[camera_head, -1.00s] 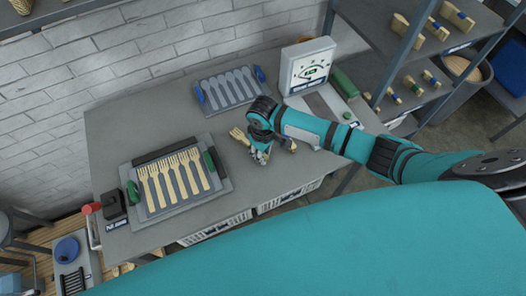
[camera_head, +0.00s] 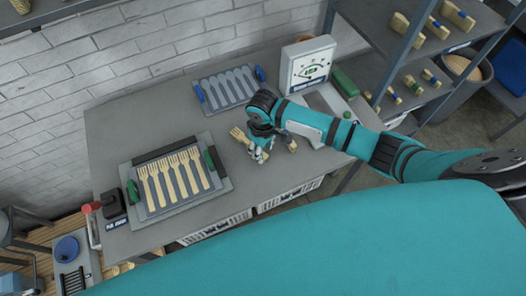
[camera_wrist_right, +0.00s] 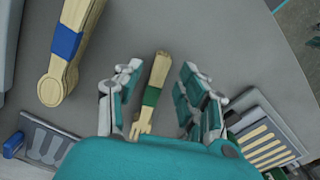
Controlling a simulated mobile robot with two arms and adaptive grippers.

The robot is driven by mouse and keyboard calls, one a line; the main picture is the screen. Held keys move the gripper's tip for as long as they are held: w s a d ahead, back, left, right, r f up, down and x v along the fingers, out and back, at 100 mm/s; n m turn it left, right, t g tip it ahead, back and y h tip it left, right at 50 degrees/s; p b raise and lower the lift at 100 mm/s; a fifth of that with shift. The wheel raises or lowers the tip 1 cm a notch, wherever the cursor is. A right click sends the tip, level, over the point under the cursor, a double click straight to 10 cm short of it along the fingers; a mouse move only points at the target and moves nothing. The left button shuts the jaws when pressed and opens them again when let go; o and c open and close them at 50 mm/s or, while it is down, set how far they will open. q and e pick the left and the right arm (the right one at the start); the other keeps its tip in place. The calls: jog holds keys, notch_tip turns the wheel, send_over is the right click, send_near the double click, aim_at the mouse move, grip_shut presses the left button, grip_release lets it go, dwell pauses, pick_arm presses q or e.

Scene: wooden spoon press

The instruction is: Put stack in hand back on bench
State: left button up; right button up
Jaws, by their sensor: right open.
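A stack of wooden forks with a green band (camera_wrist_right: 150,98) lies on the grey bench (camera_head: 130,120) between the fingers of my right gripper (camera_wrist_right: 152,95). The fingers are open, with a gap on each side of the stack. In the head view my right gripper (camera_head: 262,148) is over the middle of the bench. The fork tines (camera_head: 237,134) show to its left and a wooden end (camera_head: 291,145) to its right. My left gripper is not in view.
A banded blue stack (camera_wrist_right: 68,45) lies nearby in the right wrist view. A fork tray (camera_head: 174,205) is at left, a spoon tray (camera_head: 226,88) behind, and a dial box (camera_head: 308,65) at back right. Bare bench lies between the trays.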

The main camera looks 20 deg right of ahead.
notch_tip(320, 180, up, 10)
jog(key=shift+b, duration=0.4)
dwell(0.3)
